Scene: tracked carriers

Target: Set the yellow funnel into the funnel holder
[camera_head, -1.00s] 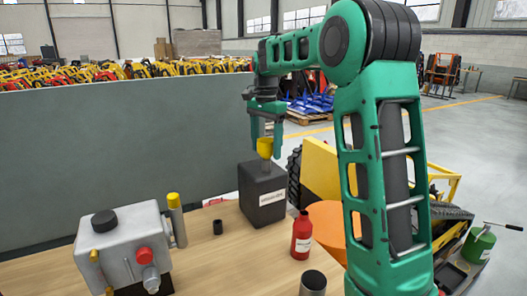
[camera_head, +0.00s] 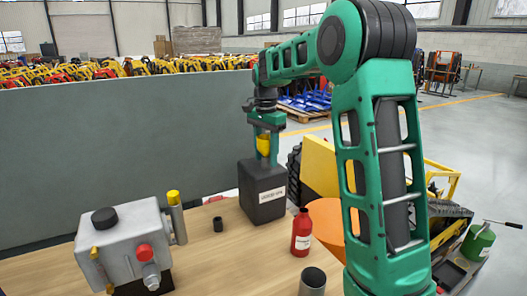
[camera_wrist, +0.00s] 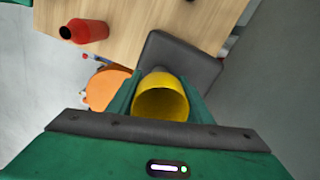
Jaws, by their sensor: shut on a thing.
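The yellow funnel (camera_head: 263,143) is upright between the fingers of my green gripper (camera_head: 266,157), over the top of a dark box with a white label (camera_head: 262,195). In the wrist view, the funnel's open mouth (camera_wrist: 161,104) faces the camera, with a finger on each side and the dark box (camera_wrist: 180,50) behind it. My gripper is shut on the funnel. Fingers hide the spout, so I cannot tell whether it still touches the box. I cannot tell for sure which thing is the funnel holder.
On the wooden table (camera_head: 225,262) stand a grey machine (camera_head: 120,245) with a yellow-capped cylinder (camera_head: 176,215), a small black cup (camera_head: 218,224), a red bottle (camera_head: 301,233) and a grey metal cylinder (camera_head: 313,281). An orange cone-shaped thing (camera_head: 327,220) is right of the table. A grey partition (camera_head: 110,155) stands behind.

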